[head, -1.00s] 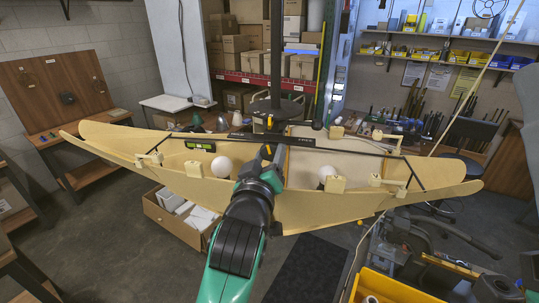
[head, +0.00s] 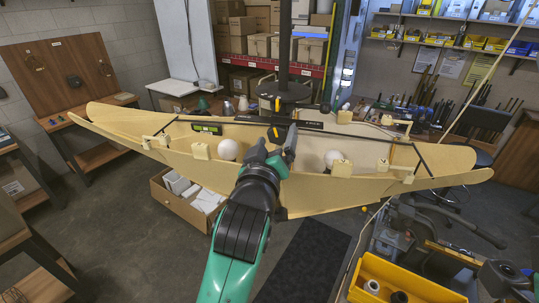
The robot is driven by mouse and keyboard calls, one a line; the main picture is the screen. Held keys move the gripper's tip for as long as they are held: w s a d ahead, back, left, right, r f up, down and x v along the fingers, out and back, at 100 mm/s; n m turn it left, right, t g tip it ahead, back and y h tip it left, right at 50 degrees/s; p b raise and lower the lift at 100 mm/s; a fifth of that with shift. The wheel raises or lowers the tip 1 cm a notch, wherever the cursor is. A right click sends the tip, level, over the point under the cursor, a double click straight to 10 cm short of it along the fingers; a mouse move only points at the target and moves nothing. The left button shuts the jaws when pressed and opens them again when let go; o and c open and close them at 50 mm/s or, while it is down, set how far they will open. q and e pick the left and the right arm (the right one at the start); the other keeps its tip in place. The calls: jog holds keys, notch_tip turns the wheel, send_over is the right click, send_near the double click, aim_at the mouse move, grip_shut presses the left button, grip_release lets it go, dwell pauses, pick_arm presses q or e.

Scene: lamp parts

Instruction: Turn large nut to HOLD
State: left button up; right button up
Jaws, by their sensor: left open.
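A long boat-shaped lamp body (head: 340,196) with pale wooden sides spans the middle of the head view. White bulbs (head: 227,149) sit inside it. A black pole (head: 284,45) rises behind its middle, with a wide dark round piece (head: 284,91) around it; I cannot tell whether this is the large nut. A small yellow mark (head: 277,104) shows just below it. My left gripper (head: 282,134) is open over the middle of the lamp body, in front of and below the round piece, with a visible gap. No HOLD lettering is readable.
A green level (head: 207,128) lies by the dark crossbar (head: 330,128). A cardboard box (head: 180,208) is on the floor below the lamp. A yellow bin (head: 400,280) and a machine (head: 440,235) stand at lower right. A wooden bench (head: 70,116) is at left.

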pick_arm(q)
jog(key=s, duration=0.1)
jog(key=s+p, duration=0.1)
jog(key=s, duration=0.2)
jog(key=shift+s+a+r+p, duration=0.25)
jog(key=shift+s+a+p, duration=0.05)
jog(key=shift+s+p, duration=0.1)
jog(key=s+a+p, duration=0.1)
jog(key=s+p, duration=0.5)
jog(key=shift+f, duration=0.25)
